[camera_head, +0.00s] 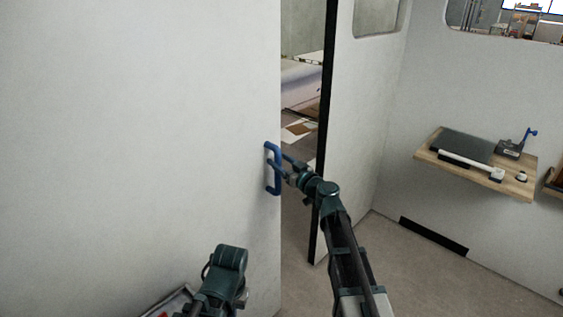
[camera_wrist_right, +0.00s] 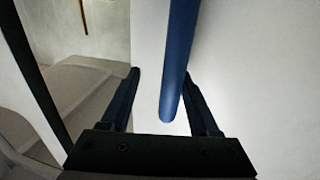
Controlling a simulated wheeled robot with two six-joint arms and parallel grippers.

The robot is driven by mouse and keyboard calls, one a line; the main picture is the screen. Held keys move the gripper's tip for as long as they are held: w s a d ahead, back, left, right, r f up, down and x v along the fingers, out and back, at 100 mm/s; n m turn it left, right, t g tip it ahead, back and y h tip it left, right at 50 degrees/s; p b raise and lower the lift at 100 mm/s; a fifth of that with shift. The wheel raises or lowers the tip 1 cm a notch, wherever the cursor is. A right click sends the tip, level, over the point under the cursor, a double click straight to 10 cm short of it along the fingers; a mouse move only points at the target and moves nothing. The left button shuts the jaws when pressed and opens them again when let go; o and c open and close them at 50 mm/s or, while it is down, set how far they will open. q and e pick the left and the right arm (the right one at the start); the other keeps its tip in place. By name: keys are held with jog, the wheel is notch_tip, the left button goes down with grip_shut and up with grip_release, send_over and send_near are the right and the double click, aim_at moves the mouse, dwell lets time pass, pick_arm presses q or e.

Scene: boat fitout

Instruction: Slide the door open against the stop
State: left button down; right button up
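The white sliding door (camera_head: 150,130) fills the left of the head view. Its blue bar handle (camera_head: 277,180) stands upright near the door's right edge. A gap shows between that edge and the black-edged panel to the right. My right gripper (camera_head: 273,165) is at the handle. In the right wrist view the handle (camera_wrist_right: 178,60) runs between the two spread fingers of the gripper (camera_wrist_right: 162,95), close to the right finger, with clear space on the left. The door's stop cannot be made out. Only a part of my left arm shows at the bottom; its fingers are out of sight.
The black-edged panel (camera_head: 326,120) stands right of the opening. Through the gap lie a pale bench-like shape and scattered flat pieces on the floor. A wooden wall shelf (camera_head: 480,180) with tools is at the right. A tray edge (camera_head: 168,302) shows at bottom left.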

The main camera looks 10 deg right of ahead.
jog(key=shift+s, duration=0.1)
jog(key=v, duration=1.5)
jog(key=shift+s, duration=0.4)
dwell(0.7)
jog(key=shift+d, duration=0.1)
jog(key=x, duration=0.8)
jog(key=a+x, duration=0.1)
jog(key=x, duration=0.6)
jog(key=shift+w+a, duration=0.1)
grip_shut()
dwell(0.4)
dwell(1.1)
